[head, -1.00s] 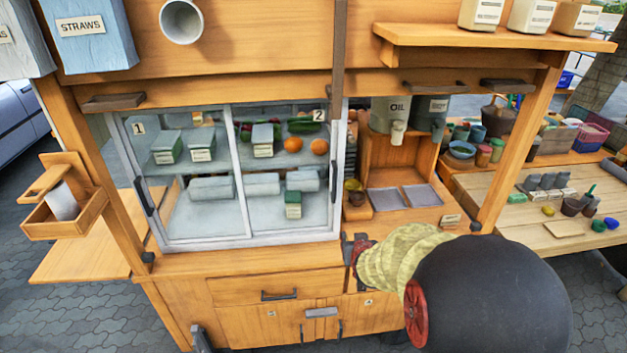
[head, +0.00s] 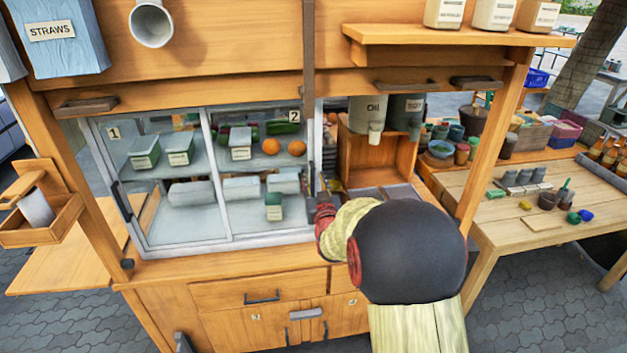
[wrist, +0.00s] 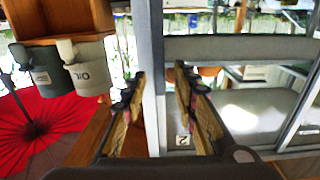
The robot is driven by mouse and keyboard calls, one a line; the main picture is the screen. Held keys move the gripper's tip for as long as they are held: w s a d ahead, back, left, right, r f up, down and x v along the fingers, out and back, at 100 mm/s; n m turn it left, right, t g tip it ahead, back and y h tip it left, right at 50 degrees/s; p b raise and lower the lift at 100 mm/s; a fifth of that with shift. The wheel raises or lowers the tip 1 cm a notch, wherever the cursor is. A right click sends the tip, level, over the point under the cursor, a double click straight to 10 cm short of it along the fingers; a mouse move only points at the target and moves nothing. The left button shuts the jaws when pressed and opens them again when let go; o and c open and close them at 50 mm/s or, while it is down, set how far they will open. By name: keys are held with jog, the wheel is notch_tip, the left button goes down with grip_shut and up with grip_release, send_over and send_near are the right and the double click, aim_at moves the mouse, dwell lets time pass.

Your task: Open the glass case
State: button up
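The glass case (head: 212,172) stands on the cart's counter with two framed glass panels, labelled 1 (head: 113,133) and 2 (head: 295,117). Both panels look closed. Panel 1 has a dark handle (head: 122,201) on its left edge. My gripper (wrist: 160,74) is at the case's right edge. In the wrist view its two fingers are apart, one on each side of a grey upright (wrist: 153,75) of the case. I cannot tell whether they touch it. Panel 2's handle is not clear there. The label 2 (wrist: 183,140) shows by the right finger.
Inside the case are boxes, rolls and oranges (head: 271,146). Right of it are a wooden cubby with an OIL container (head: 368,117) and metal trays, close to my arm. A wooden side table (head: 535,205) with pots stands farther right. Drawers (head: 262,292) lie below the counter.

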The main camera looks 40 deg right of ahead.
jog(key=shift+w+d, duration=0.3)
jog(key=shift+w, duration=0.25)
jog(key=c, duration=0.4)
jog(key=c, duration=0.3)
grip_shut()
